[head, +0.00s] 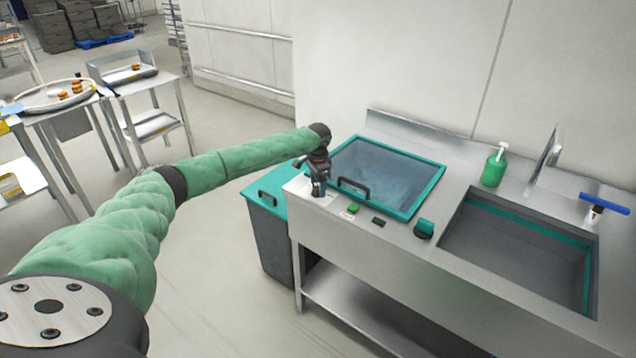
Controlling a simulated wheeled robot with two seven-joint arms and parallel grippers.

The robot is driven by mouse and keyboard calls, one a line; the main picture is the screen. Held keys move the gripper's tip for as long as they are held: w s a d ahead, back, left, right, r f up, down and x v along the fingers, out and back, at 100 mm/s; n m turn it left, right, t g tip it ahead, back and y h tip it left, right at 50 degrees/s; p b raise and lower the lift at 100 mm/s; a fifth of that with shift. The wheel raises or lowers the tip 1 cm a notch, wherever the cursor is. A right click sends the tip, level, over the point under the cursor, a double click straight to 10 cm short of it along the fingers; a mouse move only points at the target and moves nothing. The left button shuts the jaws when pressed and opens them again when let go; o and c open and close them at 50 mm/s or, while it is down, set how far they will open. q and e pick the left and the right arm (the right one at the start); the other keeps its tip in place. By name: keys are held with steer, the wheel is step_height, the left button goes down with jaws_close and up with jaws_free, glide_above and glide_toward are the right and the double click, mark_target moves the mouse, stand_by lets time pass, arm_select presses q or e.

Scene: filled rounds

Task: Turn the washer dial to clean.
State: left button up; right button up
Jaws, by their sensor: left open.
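The washer has a blue see-through lid with a teal frame (425,190) and a black handle (353,188); the lid looks shut. It is set in a steel counter. My left gripper (318,190) points down at the counter's front left corner, left of the lid handle, and is open. I cannot make out the dial; it may be hidden behind the gripper. A green button (352,208) and a small black panel (378,222) are on the counter front, right of the gripper. I cannot tell whether the gripper touches anything. My right gripper is not in view.
A teal and black block (424,229) stands on the counter right of the panel. A sink (515,250), a green soap bottle (494,167) and a blue-handled tool (604,204) are further right. A dark bin with a teal lid (268,235) stands left of the counter.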

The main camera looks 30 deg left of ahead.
arm_select(q)
steer(key=c, duration=1)
